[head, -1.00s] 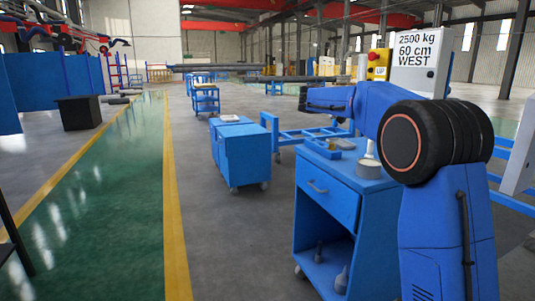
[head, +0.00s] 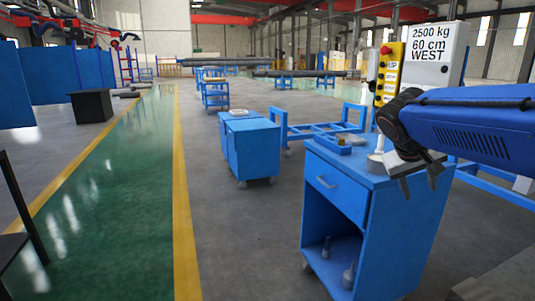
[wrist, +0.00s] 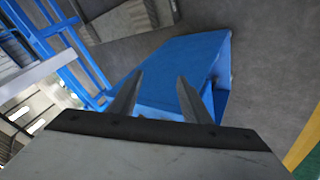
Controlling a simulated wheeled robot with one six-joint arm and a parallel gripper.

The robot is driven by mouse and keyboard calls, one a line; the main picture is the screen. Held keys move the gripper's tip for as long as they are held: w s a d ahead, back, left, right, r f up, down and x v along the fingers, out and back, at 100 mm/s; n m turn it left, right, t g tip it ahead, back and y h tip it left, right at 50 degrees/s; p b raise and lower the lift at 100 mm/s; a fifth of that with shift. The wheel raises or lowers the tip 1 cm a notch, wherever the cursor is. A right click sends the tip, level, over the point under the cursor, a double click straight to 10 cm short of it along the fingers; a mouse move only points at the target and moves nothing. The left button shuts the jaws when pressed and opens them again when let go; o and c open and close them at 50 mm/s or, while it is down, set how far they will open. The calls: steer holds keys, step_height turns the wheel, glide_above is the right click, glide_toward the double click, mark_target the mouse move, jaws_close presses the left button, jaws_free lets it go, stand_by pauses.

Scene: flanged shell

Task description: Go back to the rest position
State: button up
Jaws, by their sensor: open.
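My gripper (head: 418,184) is open, with nothing between its fingers. In the head view it hangs at the right, by the right side of the blue cabinet's top, with its fingers pointing down. The wrist view shows the two fingers (wrist: 158,95) spread apart, with a blue surface, probably a cabinet (wrist: 183,62), beyond them. My blue arm link comes in from the right edge of the head view.
A yellow button pendant (head: 389,75) and a white labelled box (head: 430,55) rise behind. The green lane (head: 100,180) at left is clear.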

steer(key=s+a+f+y, duration=0.3)
steer(key=s+a+f, duration=0.2)
steer(key=s+f, duration=0.3)
steer(key=s+a+f+n+y, duration=0.1)
steer(key=s+a+f+y, duration=0.2)
steer(key=s, duration=1.1)
step_height(320, 180, down, 6)
steer(key=shift+a+r+t, duration=0.15)
steer(key=shift+a+t, duration=0.15)
steer(key=shift+a, duration=0.7)
